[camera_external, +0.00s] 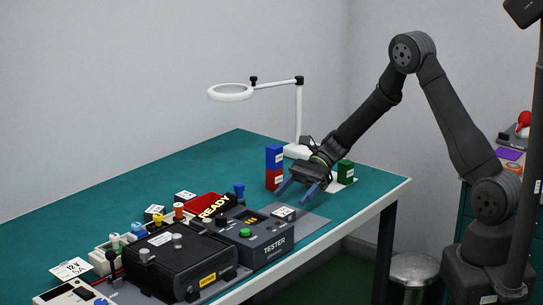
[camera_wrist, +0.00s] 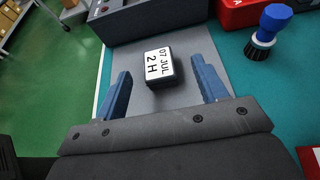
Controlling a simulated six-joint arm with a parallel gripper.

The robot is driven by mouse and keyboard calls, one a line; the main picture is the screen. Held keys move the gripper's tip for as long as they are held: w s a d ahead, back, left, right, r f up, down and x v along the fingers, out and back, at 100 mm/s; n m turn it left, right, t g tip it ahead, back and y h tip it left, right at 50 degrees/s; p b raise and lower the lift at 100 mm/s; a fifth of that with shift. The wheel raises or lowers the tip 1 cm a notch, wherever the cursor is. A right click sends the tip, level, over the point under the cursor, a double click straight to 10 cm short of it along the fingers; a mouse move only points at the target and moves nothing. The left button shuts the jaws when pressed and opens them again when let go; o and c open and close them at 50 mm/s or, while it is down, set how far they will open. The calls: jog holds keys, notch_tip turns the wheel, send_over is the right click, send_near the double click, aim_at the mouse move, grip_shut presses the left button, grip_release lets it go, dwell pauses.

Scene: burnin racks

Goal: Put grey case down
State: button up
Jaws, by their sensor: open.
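The grey case (camera_wrist: 163,69) is a small dark block with a white top label reading "07 JUL 2 H". It rests on a grey mat (camera_wrist: 185,100) beside the tester, and its pale label also shows in the external view (camera_external: 284,212). My gripper (camera_external: 296,192) is open, with blue fingers spread wide. In the wrist view the case lies ahead, between the lines of the two fingers, with a clear gap on each side. Nothing is held. In the external view the fingers are raised and apart from the case.
The tester (camera_external: 262,238) and a black box (camera_external: 180,262) stand at the front left. A red READY box (camera_external: 208,206) and a blue-handled brush (camera_wrist: 268,27) are near the mat. Blue and red blocks (camera_external: 274,165), a green block (camera_external: 345,172) and a magnifier lamp (camera_external: 299,115) stand near my gripper.

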aim_at(281, 213)
jog(key=x, duration=0.7)
jog(key=shift+s+d+f, duration=0.15)
jog(key=shift+d+f, duration=0.1)
jog(key=shift+f, duration=0.15)
jog(key=shift+c, duration=0.4)
jog(key=c, duration=1.1)
notch_tip(281, 213, up, 5)
jog(key=shift+f, duration=0.25)
jog(key=s+d+r+v, duration=0.1)
jog(key=s+v, duration=0.1)
jog(key=v, duration=1.1)
jog(key=shift+r, duration=0.35)
